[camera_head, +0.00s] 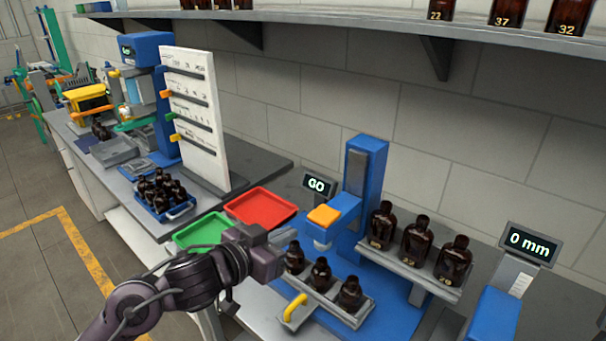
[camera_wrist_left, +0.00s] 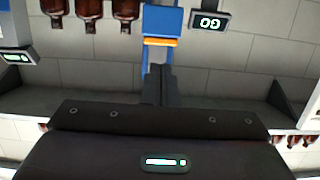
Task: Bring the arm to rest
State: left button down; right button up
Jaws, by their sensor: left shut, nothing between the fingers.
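My left arm (camera_head: 165,297) comes in from the lower left in the head view. Its gripper (camera_head: 284,238) is by the right end of the green tray, in front of the red tray and left of the blue press. In the left wrist view the fingers (camera_wrist_left: 157,84) are together, with nothing between them. That view is upside down and shows the orange and blue press head beyond the fingertips. My right gripper is in neither view.
A green tray (camera_head: 203,230) and a red tray (camera_head: 261,207) lie left of the blue press (camera_head: 364,180). Several amber bottles stand in a small rack (camera_head: 343,314) and on a raised shelf (camera_head: 411,270). A "GO" display (camera_head: 317,184) and a "0 mm" display (camera_head: 529,243) stand nearby.

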pick_arm(q)
jog(key=s+a+f+n+g+y, duration=0.35)
jog(key=s+a+f, duration=0.25)
jog(key=s+f, duration=0.45)
jog(key=s+a+f+n+g+y, duration=0.2)
jog(key=s+a+f+g+y, duration=0.35)
jog(key=s+f, duration=0.55)
notch_tip(320, 180, down, 31)
jog(key=s+g+b, duration=0.1)
jog(key=s+b, duration=0.1)
jog(key=b, duration=0.2)
jog(key=s+a+f+g+b, duration=0.1)
jog(key=s+a+f, duration=0.3)
jog(key=s+f, duration=1.6)
jog(key=shift+f+m+b, duration=0.35)
jog(key=shift+f+b, duration=0.55)
jog(key=shift+f, duration=0.05)
